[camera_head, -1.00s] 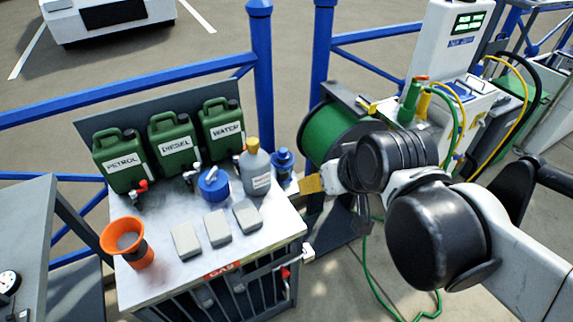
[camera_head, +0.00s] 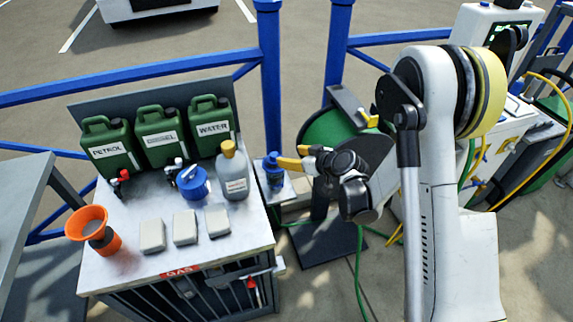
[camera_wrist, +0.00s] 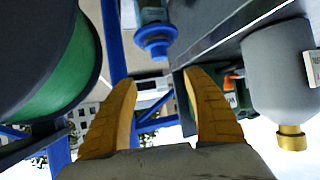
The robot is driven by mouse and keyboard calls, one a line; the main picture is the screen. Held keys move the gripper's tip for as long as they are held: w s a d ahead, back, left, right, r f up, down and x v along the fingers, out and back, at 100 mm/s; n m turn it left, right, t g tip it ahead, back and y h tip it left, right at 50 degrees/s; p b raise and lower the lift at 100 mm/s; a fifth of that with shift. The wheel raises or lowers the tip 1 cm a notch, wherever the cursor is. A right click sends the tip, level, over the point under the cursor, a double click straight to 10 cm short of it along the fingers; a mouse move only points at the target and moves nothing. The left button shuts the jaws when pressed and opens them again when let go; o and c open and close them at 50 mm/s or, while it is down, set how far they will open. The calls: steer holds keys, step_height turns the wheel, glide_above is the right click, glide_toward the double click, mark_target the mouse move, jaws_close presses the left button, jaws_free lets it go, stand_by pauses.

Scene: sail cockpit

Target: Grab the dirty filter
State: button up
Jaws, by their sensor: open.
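No part is plainly marked as the dirty filter. A blue filter-like unit (camera_head: 274,174) stands on a small ledge just right of the metal table; it also shows at the top of the wrist view (camera_wrist: 155,38). My gripper (camera_head: 288,157) is just right of this unit, with its yellow fingers pointing left towards it. In the wrist view my gripper (camera_wrist: 160,78) has its fingers spread with nothing between them, and the unit lies beyond the tips, apart from them. Whether the unit is dirty cannot be seen.
A grey bottle (camera_head: 233,174) stands on the metal table (camera_head: 130,270) close to the unit. Green canisters (camera_head: 161,138), a blue round container (camera_head: 195,185), grey blocks (camera_head: 185,228) and an orange funnel (camera_head: 88,222) are also there. A green hose reel (camera_head: 325,130) stands behind my gripper.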

mark_target(276, 156)
steer(key=b+x, duration=0.1)
steer(key=x, duration=0.3)
steer(key=b+x, duration=0.2)
steer(key=x, duration=0.2)
steer(key=f+b+x, duration=0.1)
steer(key=x, duration=0.2)
steer(key=shift+f+b, duration=0.25)
steer(key=shift+b, duration=0.1)
steer(key=shift+r, duration=0.1)
jaws_close()
